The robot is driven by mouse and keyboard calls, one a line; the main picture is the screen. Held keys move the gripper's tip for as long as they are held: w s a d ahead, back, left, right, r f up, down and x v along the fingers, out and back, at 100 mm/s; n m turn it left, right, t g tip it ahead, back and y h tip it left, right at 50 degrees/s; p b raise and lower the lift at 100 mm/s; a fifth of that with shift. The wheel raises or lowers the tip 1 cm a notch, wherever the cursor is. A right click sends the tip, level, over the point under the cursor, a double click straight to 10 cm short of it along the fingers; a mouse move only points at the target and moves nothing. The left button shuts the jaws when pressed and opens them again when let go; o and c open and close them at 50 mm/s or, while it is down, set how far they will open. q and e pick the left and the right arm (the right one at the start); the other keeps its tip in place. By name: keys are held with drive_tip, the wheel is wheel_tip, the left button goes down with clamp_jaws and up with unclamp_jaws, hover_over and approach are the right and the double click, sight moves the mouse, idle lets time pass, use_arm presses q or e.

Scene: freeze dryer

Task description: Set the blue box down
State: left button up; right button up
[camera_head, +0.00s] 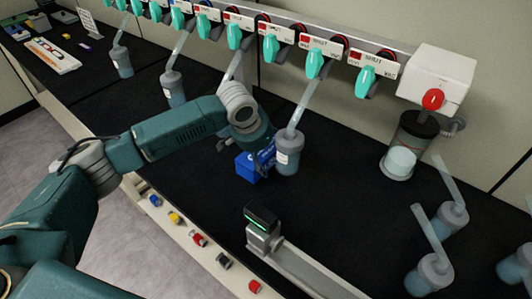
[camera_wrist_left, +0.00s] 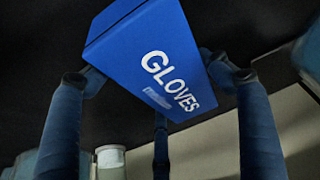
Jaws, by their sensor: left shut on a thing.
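The blue box (camera_head: 247,167) is at or just above the black bench top in the middle of the head view; I cannot tell whether it touches. In the left wrist view the box (camera_wrist_left: 150,55) fills the upper middle, tilted, with white "GLOVES" lettering. My left gripper (camera_head: 262,157) is shut on the box, its blue fingers on either side of it. The fingers also show in the left wrist view (camera_wrist_left: 160,95). The arm hides part of the box's upper side in the head view. My right gripper is not in view.
A grey-capped flask (camera_head: 288,155) stands right beside the box and gripper. A row of teal valves (camera_head: 314,62) runs behind, with hanging tubes and flasks. Black bench top (camera_head: 335,190) is clear to the right. A dark device with a green light (camera_head: 263,222) is near the front edge.

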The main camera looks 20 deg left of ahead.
use_arm(q)
drive_tip(key=shift+f, duration=0.2)
drive_tip(key=o, duration=1.3)
drive_tip(key=shift+f, duration=0.15)
drive_tip(key=shift+c, duration=0.2)
